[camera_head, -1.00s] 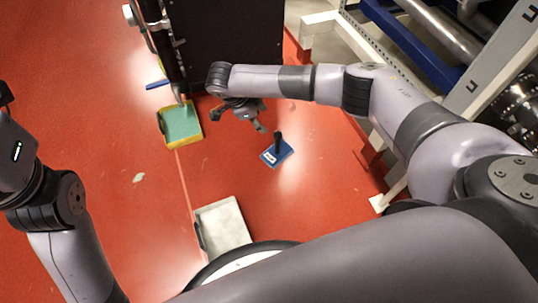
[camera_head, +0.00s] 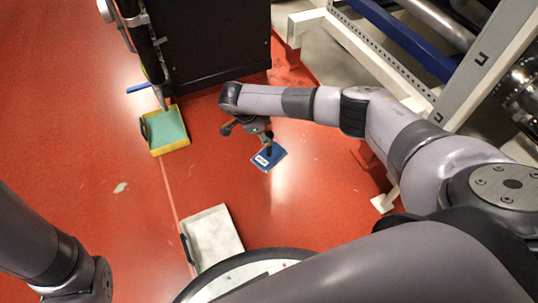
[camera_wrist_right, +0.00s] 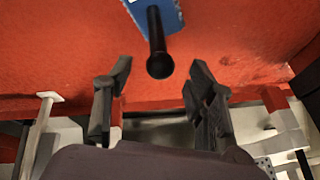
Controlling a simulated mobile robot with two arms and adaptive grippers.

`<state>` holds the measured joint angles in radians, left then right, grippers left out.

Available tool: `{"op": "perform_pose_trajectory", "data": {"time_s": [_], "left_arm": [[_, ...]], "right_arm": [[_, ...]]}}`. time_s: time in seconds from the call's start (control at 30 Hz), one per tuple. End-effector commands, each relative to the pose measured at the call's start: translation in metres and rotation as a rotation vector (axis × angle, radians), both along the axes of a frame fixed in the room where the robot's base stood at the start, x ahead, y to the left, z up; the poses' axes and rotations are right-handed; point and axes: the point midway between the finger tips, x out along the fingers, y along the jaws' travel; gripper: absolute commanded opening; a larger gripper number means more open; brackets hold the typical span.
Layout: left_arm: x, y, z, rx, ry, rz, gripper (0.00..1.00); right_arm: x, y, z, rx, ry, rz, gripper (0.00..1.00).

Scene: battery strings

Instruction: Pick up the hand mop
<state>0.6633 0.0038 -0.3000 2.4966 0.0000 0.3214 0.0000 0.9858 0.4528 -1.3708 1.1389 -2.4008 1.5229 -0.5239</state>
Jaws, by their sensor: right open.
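The hand mop has a blue rectangular pad (camera_head: 263,161) with a white label and an upright black handle. It stands on the red floor below my right gripper. My right gripper (camera_head: 247,131) is open, with one finger close to the mop's handle in the head view. In the right wrist view the black handle (camera_wrist_right: 157,42) points toward the camera. It lies just beyond the gap between the open fingertips (camera_wrist_right: 160,68), apart from them. Part of the blue pad (camera_wrist_right: 172,12) is cut off by the top edge. My left gripper is out of view; only left arm links show.
A yellow-rimmed tray with a green inside (camera_head: 147,139) lies left of the mop. A grey-white tray (camera_head: 214,236) lies nearer me. A black cabinet (camera_head: 210,45) stands behind, and a white metal frame (camera_head: 480,70) stands at the right. The floor around the mop is clear.

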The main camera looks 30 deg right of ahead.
Motion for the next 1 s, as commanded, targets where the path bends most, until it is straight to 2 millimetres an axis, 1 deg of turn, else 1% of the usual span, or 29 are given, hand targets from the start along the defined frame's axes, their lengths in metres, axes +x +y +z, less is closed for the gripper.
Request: {"op": "perform_pose_trajectory", "data": {"time_s": [0.03,0.1,0.2,0.3,0.57,1.0], "left_arm": [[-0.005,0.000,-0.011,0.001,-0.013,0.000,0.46],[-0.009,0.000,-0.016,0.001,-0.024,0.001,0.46],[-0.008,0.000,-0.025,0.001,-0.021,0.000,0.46],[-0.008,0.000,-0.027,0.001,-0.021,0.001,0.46],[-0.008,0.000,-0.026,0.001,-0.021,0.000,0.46],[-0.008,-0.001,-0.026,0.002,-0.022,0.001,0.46]], "right_arm": [[0.000,-0.003,-0.015,0.000,0.000,-0.002,0.51],[0.002,-0.007,-0.022,0.000,0.000,-0.002,0.51],[0.003,-0.012,-0.032,-0.001,0.000,-0.001,0.51],[0.004,-0.015,-0.036,0.000,0.000,-0.001,0.51],[0.004,-0.016,-0.035,0.000,0.000,0.000,0.51],[0.004,-0.015,-0.035,0.000,0.000,0.000,0.21]]}}
